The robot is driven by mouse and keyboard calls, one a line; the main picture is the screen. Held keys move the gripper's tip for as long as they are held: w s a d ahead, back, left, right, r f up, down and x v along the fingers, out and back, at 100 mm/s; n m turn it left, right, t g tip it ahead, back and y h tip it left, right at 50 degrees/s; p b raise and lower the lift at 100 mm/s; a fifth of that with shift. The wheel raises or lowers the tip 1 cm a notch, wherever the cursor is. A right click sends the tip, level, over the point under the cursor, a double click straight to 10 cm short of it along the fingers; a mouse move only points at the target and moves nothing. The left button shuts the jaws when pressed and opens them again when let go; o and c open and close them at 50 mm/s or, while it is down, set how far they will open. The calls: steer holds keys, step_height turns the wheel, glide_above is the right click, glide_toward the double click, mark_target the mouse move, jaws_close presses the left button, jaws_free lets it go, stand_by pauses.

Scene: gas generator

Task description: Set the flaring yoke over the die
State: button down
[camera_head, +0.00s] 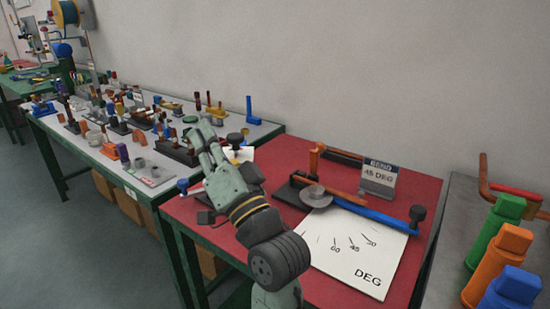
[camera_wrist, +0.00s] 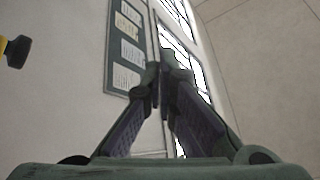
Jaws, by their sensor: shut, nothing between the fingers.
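My gripper (camera_head: 207,128) is raised over the left side of the red bench top, near the gap to the grey bench. Its fingers are together in the wrist view (camera_wrist: 166,62), with nothing between them. A dark bar-shaped block (camera_head: 177,152) with upright pegs lies on the grey bench just left of my gripper; it may be the flaring die, but I cannot tell. A small blue-and-white piece with a red end (camera_head: 186,186) lies at the red bench's left edge, partly beside my arm. I cannot identify the flaring yoke with certainty; my arm hides part of this area.
A tube bender (camera_head: 316,195) with a blue handle (camera_head: 370,213) and a white degree sheet (camera_head: 352,262) fill the red bench's middle. A "BEND 45 DEG" sign (camera_head: 379,177) stands behind. Many small tools crowd the grey bench (camera_head: 265,130). Coloured blocks (camera_head: 496,262) stand at right.

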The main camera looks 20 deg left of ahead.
steer(key=w+d+f+m+g+h+p, duration=0.2)
steer(key=d+f+m+h+p, duration=0.1)
steer(key=d+f+m, duration=0.4)
steer(key=w+d+f+m+g+h+p, duration=0.1)
steer(key=d+f+m+g+h+p, duration=0.3)
steer(key=d, duration=0.6)
steer(key=w+a+f+n+t+y+b, duration=0.1)
steer(key=w+a+b, duration=0.3)
steer(key=a, duration=0.8)
steer(key=shift+w+f+n+t, duration=0.15)
steer(key=shift+w+n+t, duration=0.4)
steer(key=shift+w, duration=0.2)
steer(key=shift+a, duration=0.15)
